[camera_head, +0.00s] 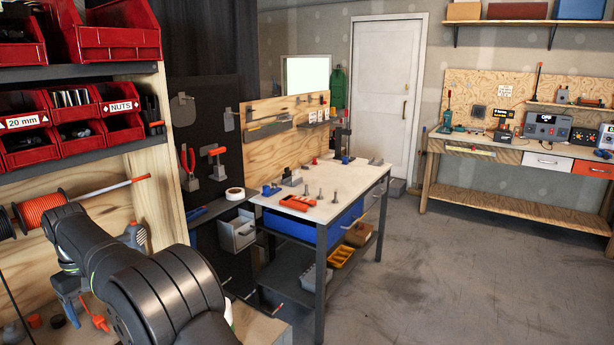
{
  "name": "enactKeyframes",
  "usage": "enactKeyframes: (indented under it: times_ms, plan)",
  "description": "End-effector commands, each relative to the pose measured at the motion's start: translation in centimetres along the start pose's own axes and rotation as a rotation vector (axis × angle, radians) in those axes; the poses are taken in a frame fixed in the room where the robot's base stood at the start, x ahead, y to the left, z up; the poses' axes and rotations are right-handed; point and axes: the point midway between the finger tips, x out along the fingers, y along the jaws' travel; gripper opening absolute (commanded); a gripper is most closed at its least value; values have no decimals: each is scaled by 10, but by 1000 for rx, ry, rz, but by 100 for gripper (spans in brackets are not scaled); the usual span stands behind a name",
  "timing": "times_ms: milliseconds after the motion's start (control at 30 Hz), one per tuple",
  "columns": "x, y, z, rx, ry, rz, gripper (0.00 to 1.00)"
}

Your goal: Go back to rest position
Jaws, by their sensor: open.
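My black arm (150,285) fills the lower left of the head view, bent in front of the wooden shelf unit. Its gripper end is not in the picture; it is hidden behind the arm links or below the frame. I cannot see anything held.
Red bins (110,40) sit on the shelves close to the arm, above an orange filament spool (40,207). A workbench (335,188) with small tools stands in the middle. Another bench (520,155) is at the far right. The grey floor (440,280) at right is clear.

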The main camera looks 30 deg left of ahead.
Motion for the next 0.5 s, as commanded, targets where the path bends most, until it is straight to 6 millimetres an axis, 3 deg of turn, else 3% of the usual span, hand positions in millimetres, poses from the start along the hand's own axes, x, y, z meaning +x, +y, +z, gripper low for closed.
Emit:
enactKeyframes:
  times_ms: [200, 500]
  plan:
    - [11, -16, -11, 0, 0, 0, 74]
    - [13, -18, -12, 0, 1, 0, 74]
